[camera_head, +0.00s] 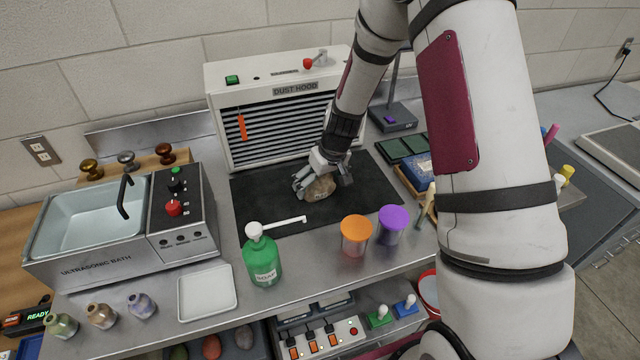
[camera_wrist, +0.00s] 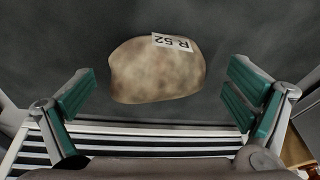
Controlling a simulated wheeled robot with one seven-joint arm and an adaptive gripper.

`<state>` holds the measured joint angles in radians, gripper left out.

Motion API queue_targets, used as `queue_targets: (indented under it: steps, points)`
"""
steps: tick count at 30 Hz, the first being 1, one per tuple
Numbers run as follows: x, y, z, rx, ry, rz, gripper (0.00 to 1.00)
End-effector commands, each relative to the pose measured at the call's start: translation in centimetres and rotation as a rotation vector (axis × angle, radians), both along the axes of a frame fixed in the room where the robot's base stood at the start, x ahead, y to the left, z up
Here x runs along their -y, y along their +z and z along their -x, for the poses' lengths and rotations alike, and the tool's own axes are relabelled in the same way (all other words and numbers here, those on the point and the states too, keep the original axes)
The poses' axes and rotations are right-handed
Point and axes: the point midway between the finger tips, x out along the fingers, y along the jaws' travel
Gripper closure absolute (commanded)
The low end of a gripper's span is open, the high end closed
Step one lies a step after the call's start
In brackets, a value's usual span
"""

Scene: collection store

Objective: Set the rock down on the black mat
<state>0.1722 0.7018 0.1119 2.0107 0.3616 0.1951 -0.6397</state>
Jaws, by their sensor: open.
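The rock (camera_head: 319,188) is tan and mottled and sits on the black mat (camera_head: 270,210) in front of the dust hood. In the wrist view the rock (camera_wrist: 157,72) carries a white label reading R 52. My gripper (camera_head: 322,184) is low over the mat at the rock. In the wrist view its green-padded fingers (camera_wrist: 165,95) are spread wide, with a gap on both sides of the rock. The rock lies between and slightly beyond the fingertips, and neither finger touches it there.
The dust hood (camera_head: 285,100) stands right behind the mat. A green soap bottle (camera_head: 261,258), an orange-lidded jar (camera_head: 355,236) and a purple-lidded jar (camera_head: 391,226) stand along the mat's front. The ultrasonic bath (camera_head: 110,250) is at left. The mat's left part is clear.

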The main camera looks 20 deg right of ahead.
Motion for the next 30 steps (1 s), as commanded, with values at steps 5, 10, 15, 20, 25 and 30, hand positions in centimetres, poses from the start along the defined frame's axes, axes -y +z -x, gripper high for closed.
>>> queue_targets:
  steps: [5, 10, 15, 20, 25, 30]
  points:
    - [0.4, 2.6, 0.5, 0.004, -0.001, 0.002, 0.02]
    - [0.8, 5.7, 1.3, 0.005, -0.001, 0.002, 0.02]
    - [1.1, 8.4, 2.2, 0.003, -0.001, 0.001, 0.02]
    - [1.3, 10.1, 2.7, 0.002, -0.001, 0.0, 0.02]
    - [1.3, 11.4, 3.1, 0.004, -0.001, 0.002, 0.02]
    - [0.6, 15.6, 4.9, 0.032, -0.009, 0.012, 0.02]
